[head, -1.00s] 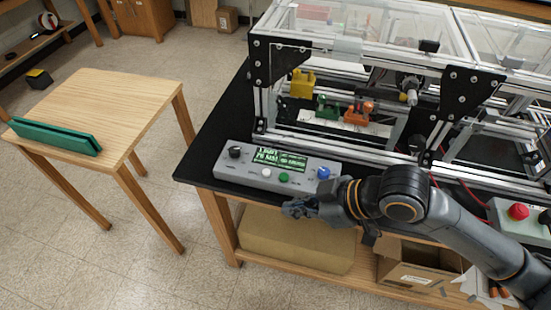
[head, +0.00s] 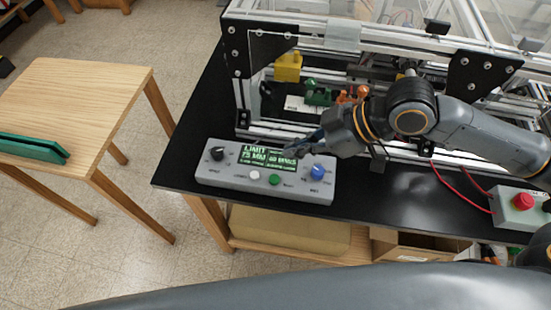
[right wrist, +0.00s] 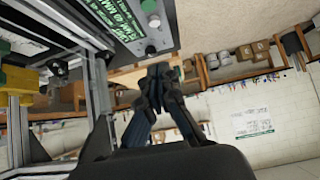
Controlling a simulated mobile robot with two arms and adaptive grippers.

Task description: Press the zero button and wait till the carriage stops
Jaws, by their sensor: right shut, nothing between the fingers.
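The grey control box (head: 225,178) sits on the black bench top. It has a lit green display (head: 268,158), a white button (head: 254,174), a green button (head: 275,180), a black knob (head: 217,153) and a blue knob (head: 318,172). The small labels are too blurred to tell which button is zero. My right gripper (head: 290,147) is shut and empty, above the box's back edge by the display. In the right wrist view its closed fingers (right wrist: 160,72) show below the box (right wrist: 165,30), apart from it. The carriage cannot be made out clearly behind my arm. My left gripper is out of view.
The extrusion frame (head: 240,90) stands behind the box, with yellow (head: 288,67), green (head: 318,93) and orange parts inside. A red button box (head: 520,205) with red cables is at right. A wooden table (head: 95,85) holding a green object (head: 30,147) stands at left.

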